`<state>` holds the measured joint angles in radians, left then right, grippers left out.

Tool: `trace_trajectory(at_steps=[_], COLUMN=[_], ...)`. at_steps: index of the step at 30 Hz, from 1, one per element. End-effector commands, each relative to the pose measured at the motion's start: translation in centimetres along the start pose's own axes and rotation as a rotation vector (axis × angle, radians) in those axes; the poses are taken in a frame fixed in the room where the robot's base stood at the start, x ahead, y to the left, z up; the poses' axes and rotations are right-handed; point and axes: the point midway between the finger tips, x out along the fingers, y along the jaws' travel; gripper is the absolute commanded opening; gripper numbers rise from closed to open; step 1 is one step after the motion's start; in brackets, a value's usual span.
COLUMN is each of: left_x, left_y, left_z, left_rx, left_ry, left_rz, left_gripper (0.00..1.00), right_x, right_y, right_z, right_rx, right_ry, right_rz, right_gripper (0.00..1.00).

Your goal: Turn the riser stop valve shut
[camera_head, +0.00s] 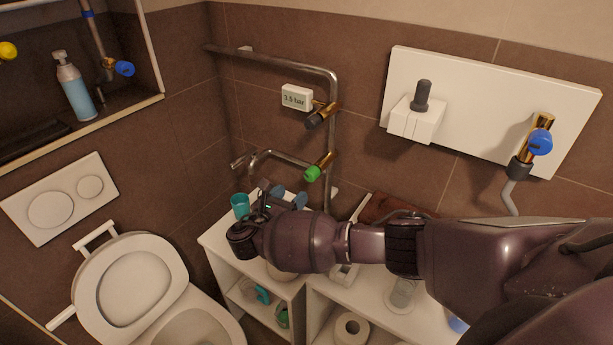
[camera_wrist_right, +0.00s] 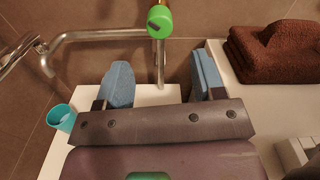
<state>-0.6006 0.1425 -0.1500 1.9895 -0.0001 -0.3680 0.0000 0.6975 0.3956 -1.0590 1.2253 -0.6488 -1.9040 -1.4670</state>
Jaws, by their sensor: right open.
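A valve with a green knob (camera_head: 313,172) sits on the pipework in the corner. It also shows at the top of the right wrist view (camera_wrist_right: 159,22). Above it, a brass valve with a black knob (camera_head: 316,120) sits on the vertical pipe (camera_head: 332,145) beside a "3.5 bar" display (camera_head: 296,98). The frames do not label which one is the riser stop valve. My right gripper (camera_head: 289,196) is open and empty, below the green knob and apart from it. Its blue fingers (camera_wrist_right: 163,78) stand wide apart in the wrist view. My left gripper is out of view.
A white shelf unit (camera_head: 219,243) carries a teal cup (camera_head: 240,205) and a brown towel (camera_wrist_right: 275,52). A blue-knobbed valve (camera_head: 540,142) is on the right wall panel; another (camera_head: 124,68) is in the left niche. A toilet (camera_head: 133,278) stands left. Open space lies before the pipes.

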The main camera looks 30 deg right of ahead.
Motion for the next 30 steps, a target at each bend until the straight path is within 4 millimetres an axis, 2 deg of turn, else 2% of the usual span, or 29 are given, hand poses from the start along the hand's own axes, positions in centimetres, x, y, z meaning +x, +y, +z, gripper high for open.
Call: trace_trajectory(at_steps=[9, 15, 21, 30], left_x=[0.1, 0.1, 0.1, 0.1], left_y=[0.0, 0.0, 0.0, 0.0], left_z=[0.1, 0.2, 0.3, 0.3], left_rx=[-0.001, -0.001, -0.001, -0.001], left_ry=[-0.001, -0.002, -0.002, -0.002], left_rz=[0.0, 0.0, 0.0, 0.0], left_gripper=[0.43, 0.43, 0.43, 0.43], right_x=[5.5, 8.1, 9.2, 9.3], right_y=[0.0, 0.0, 0.0, 0.1], right_z=[0.1, 0.1, 0.1, 0.1], right_rx=[0.002, 0.003, 0.003, 0.004], right_ry=[-0.004, -0.003, -0.002, -0.002], right_rz=[-0.002, 0.0, 0.001, 0.002], right_gripper=[0.63, 0.63, 0.63, 0.63])
